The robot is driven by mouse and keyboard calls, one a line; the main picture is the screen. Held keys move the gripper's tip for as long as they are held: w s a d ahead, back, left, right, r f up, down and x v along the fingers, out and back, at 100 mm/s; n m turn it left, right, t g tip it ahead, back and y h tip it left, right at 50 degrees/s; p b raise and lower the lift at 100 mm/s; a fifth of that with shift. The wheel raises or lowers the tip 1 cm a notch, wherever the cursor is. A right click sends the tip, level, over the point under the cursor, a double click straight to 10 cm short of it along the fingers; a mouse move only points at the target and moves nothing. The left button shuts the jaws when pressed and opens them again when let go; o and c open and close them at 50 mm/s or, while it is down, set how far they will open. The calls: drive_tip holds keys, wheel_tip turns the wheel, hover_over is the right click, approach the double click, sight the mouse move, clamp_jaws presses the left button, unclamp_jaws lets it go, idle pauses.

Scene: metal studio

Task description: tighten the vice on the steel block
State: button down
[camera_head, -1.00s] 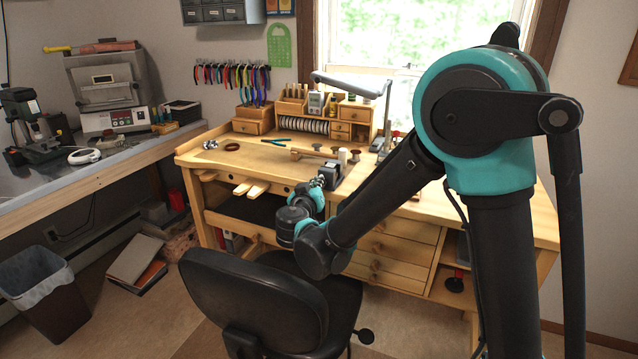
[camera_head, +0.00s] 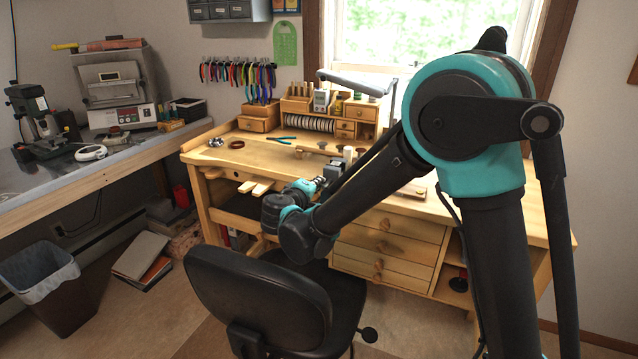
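The vice (camera_head: 336,169) is a small dark grey block shape at the front edge of the wooden workbench (camera_head: 225,160). My arm partly covers it from the right. I cannot make out the steel block or the vice's handle at this size. My gripper (camera_head: 321,182) is at the front of the vice, coming from the lower left. Its fingertips are very near the vice or touching it; I cannot tell which. The fingers are too small to show whether they are open or shut.
A black chair (camera_head: 255,300) stands in front of the bench, below my forearm. A wooden organiser (camera_head: 350,110) and a lamp (camera_head: 350,83) stand at the back.

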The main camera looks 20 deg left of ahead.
drive_tip(key=n, duration=0.2)
drive_tip(key=f+n+h, duration=0.1)
drive_tip(key=n, duration=0.1)
drive_tip(key=shift+h, duration=0.3)
drive_tip(key=shift+w+n, duration=0.1)
drive_tip(key=shift+n, duration=0.2)
drive_tip(key=c, duration=1.7)
unclamp_jaws()
drive_tip(key=v, duration=1.2)
